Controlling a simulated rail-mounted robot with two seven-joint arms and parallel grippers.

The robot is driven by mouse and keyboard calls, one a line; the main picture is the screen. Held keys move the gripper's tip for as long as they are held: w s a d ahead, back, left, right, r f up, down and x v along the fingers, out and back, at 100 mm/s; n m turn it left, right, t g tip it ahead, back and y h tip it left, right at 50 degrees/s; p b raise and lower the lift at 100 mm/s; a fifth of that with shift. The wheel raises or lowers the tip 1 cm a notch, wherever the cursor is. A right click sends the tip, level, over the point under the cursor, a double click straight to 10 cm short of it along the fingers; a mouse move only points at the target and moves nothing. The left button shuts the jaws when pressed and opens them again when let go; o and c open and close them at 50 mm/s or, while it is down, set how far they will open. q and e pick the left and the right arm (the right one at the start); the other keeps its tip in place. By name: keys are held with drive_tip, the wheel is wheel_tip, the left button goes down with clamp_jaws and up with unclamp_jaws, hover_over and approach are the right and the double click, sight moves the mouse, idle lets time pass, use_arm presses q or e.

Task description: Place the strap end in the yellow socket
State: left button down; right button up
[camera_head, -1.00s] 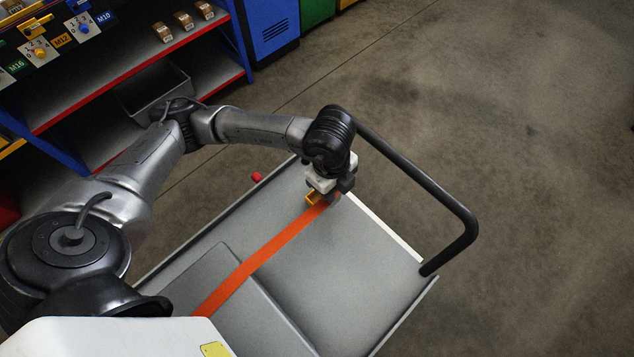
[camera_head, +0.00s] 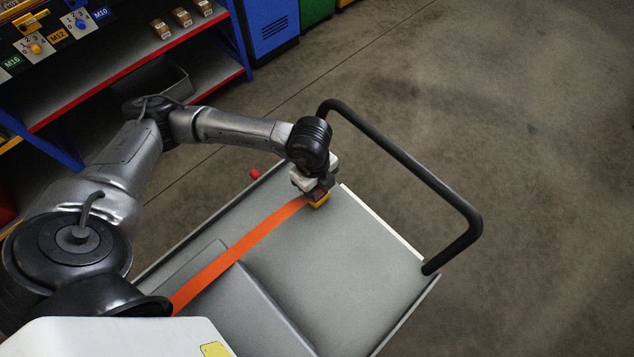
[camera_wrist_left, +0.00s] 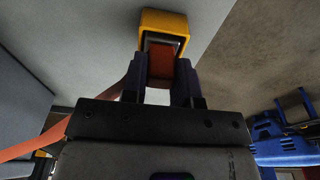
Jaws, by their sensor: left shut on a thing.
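The yellow socket (camera_head: 321,203) is a small block on the grey trolley top, near its far edge; in the left wrist view its yellow frame (camera_wrist_left: 165,17) surrounds a dark opening. The orange strap (camera_head: 240,245) runs from the lower left across the trolley to my left gripper (camera_head: 317,194). In the left wrist view, my left gripper (camera_wrist_left: 162,72) is shut on the strap end (camera_wrist_left: 161,60), which lies at the socket's opening. How deep it sits in the opening, I cannot tell. My right gripper is not in view.
The grey trolley top (camera_head: 345,260) has a raised block at the near left and a black handle (camera_head: 410,165) at the right. A small red knob (camera_head: 255,174) is at its left edge. A shelf with a grey bin (camera_head: 150,78) stands at the upper left. Open floor lies right.

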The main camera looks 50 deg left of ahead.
use_arm(q)
drive_tip(key=shift+f, duration=0.15)
drive_tip(key=c, duration=0.9)
unclamp_jaws()
drive_tip(key=shift+r, duration=0.6)
drive_tip(key=r, duration=0.3)
drive_tip(key=a+r+p, duration=0.1)
drive_tip(key=r, duration=0.3)
drive_tip(key=r+p, duration=0.1)
drive_tip(key=r, duration=0.3)
drive_tip(key=shift+a, duration=0.2)
